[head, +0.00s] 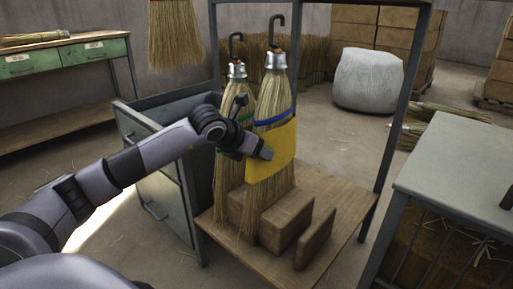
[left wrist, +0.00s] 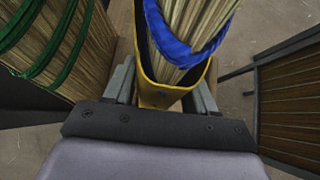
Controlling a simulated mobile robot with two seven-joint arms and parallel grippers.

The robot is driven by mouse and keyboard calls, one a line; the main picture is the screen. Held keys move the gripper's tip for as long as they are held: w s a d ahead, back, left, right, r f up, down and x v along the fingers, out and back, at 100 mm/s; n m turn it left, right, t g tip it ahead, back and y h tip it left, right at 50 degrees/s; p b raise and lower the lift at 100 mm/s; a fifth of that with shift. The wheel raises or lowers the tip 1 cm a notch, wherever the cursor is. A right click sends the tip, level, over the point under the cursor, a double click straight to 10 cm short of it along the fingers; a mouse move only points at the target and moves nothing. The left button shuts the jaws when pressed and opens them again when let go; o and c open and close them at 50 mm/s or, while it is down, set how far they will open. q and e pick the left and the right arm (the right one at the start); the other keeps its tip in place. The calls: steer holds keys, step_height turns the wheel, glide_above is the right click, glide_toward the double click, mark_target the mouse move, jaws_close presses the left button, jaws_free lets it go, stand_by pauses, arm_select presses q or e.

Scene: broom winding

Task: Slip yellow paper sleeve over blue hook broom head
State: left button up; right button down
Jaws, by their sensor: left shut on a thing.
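The broom with the blue band (head: 277,88) stands upright in the rack under a black hook (head: 275,25). Its blue band (left wrist: 185,52) shows close up in the left wrist view. The yellow paper sleeve (head: 281,148) covers the bristles just below the blue band, and bristles show beneath it. In the left wrist view the sleeve (left wrist: 157,92) appears to wrap around the bristles, with its rim near the band; its far side is partly hidden. My left gripper (head: 264,153) is shut on the sleeve's near wall. My right gripper is not in view.
A second broom with green bands (head: 238,95) stands close to the left. Brown blocks (head: 288,220) sit on the wooden shelf (head: 330,240) at the brooms' feet. Rack posts (head: 397,100) flank the brooms. A grey-topped table (head: 460,165) is at right, a drawer cabinet (head: 160,185) at left.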

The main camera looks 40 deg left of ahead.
arm_select(q)
steer(key=o, duration=0.9)
steer(key=shift+o, duration=0.2)
steer(key=shift+s+r, duration=0.25)
steer(key=shift+s, duration=0.05)
steer(key=p+v, duration=0.1)
steer(key=v, duration=0.5)
steer(key=shift+s+p, duration=0.15)
steer(key=shift+p, duration=0.25)
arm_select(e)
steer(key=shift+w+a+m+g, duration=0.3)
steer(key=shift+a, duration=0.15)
arm_select(q)
steer(key=shift+r, duration=0.1)
